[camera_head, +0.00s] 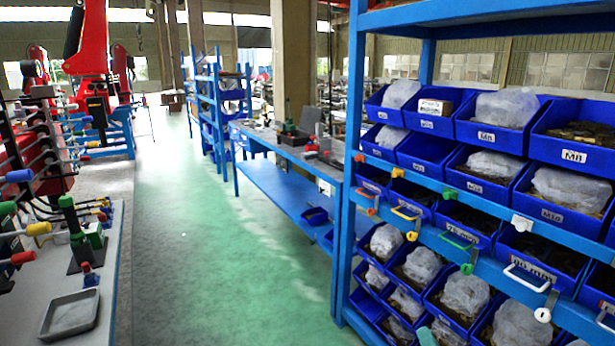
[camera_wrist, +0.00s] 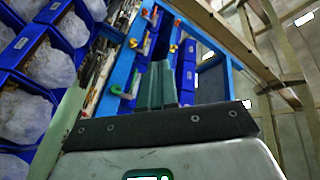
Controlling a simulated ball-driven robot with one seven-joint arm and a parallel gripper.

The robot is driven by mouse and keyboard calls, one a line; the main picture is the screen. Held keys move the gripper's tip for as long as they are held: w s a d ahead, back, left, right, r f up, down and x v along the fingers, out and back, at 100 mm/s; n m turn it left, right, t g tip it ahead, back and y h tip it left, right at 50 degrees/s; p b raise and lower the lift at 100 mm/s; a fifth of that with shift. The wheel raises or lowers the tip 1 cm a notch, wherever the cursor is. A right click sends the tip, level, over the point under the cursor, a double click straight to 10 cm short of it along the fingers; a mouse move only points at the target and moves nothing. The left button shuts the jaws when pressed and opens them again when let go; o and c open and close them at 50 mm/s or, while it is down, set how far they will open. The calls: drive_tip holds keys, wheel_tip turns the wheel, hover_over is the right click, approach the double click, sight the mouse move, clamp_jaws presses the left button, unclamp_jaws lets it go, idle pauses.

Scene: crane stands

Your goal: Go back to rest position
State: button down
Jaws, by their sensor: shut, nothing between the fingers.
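My gripper (camera_wrist: 161,68) shows in the wrist view, its two grey-green fingers together with nothing between them. Behind the fingers are parts of the blue rack (camera_wrist: 133,62), seen tilted, with bins to the left. The fingers appear apart from the rack, but the distance is hard to tell. In the head view a small teal piece (camera_head: 427,337) shows at the bottom edge; I cannot tell whether it is my fingertip.
The blue rack (camera_head: 353,150) with several blue bins (camera_head: 495,139) stands at the right. A blue workbench (camera_head: 290,149) is beyond it. At the left is a grey table (camera_head: 103,262) with a grey tray (camera_head: 70,314) and coloured-handled tools. The green floor (camera_head: 205,235) between is clear.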

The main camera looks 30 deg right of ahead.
drive_tip(key=s+a+f+n+g+y, duration=0.3)
drive_tip(key=a+f+n+y, duration=0.1)
drive_tip(key=a, duration=0.3)
drive_tip(key=s+a+f+n+g+y, duration=0.25)
drive_tip(key=a+f+n, duration=0.2)
drive_tip(key=a, duration=0.25)
drive_tip(key=s+a+f+n+g, duration=0.1)
drive_tip(key=s+g, duration=0.4)
drive_tip(key=s, duration=0.5)
drive_tip(key=s+a+f+n+g+p, duration=0.1)
drive_tip(key=s+a+n+g, duration=0.1)
drive_tip(key=s+g, duration=0.4)
drive_tip(key=s+n, duration=0.1)
drive_tip(key=s, duration=0.3)
drive_tip(key=shift+a, duration=0.35)
drive_tip(key=shift+n, duration=0.25)
